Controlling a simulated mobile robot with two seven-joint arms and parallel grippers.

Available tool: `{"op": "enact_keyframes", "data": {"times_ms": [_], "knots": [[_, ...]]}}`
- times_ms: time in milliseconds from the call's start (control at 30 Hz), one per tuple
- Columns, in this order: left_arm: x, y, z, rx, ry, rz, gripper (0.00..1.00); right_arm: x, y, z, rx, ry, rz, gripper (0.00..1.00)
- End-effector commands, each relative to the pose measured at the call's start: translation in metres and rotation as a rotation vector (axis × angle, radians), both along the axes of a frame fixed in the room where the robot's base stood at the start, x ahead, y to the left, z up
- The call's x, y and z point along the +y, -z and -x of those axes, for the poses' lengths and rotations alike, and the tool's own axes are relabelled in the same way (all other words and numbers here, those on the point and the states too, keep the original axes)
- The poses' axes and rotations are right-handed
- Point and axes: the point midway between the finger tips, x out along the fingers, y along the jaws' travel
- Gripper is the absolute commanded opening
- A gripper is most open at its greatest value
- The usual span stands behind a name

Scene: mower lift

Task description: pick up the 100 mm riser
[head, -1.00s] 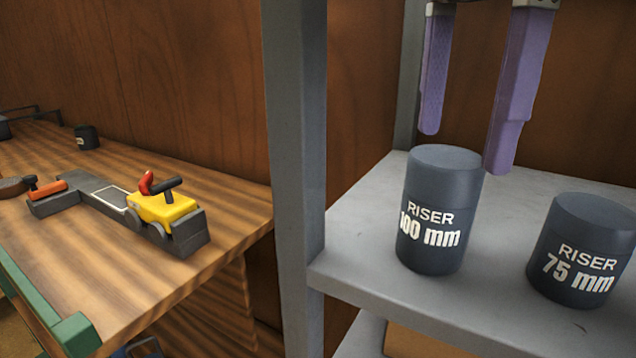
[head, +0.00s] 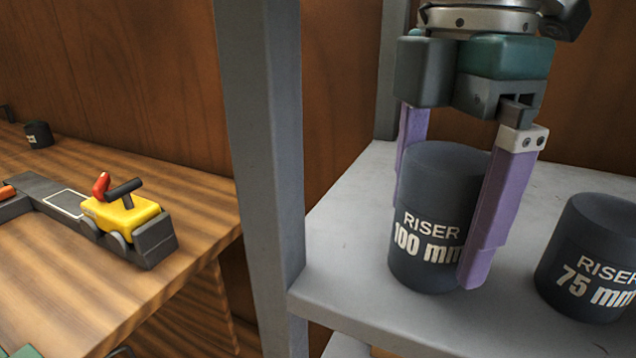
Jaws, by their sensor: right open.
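The 100 mm riser (head: 436,190) is a dark grey upright cylinder with white lettering, standing on the grey shelf (head: 345,235). My right gripper (head: 437,225) points down over it with its two purple fingers open. One finger is in front at the riser's right side and covers part of its label. The other is at the back left, its lower part hidden behind the riser. I cannot tell whether either finger touches it. My left gripper is not in view.
The 75 mm riser (head: 592,258) stands to the right on the same shelf, close to the front finger. A grey shelf post (head: 262,170) rises on the left. Beyond it, a wooden bench (head: 75,270) holds a yellow and grey device (head: 124,216).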

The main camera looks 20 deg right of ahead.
Motion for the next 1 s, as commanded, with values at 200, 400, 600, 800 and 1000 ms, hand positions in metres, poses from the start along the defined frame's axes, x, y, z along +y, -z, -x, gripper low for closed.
{"op": "enact_keyframes", "data": {"times_ms": [200,400,600,800,1000], "knots": [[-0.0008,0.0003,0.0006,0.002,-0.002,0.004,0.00,-0.0003,-0.0002,-0.0001,0.000,0.000,0.001,0.79],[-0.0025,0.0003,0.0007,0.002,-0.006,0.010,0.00,-0.0003,-0.0003,-0.0002,0.000,0.000,0.001,0.56],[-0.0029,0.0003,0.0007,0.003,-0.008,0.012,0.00,-0.0003,-0.0004,-0.0002,0.000,0.000,0.001,0.34],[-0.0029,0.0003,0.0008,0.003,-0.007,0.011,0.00,-0.0003,-0.0004,-0.0002,0.000,0.000,0.001,0.11],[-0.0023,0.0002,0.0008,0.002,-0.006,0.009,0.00,-0.0004,-0.0009,-0.0005,-0.001,0.001,0.000,0.00]]}}
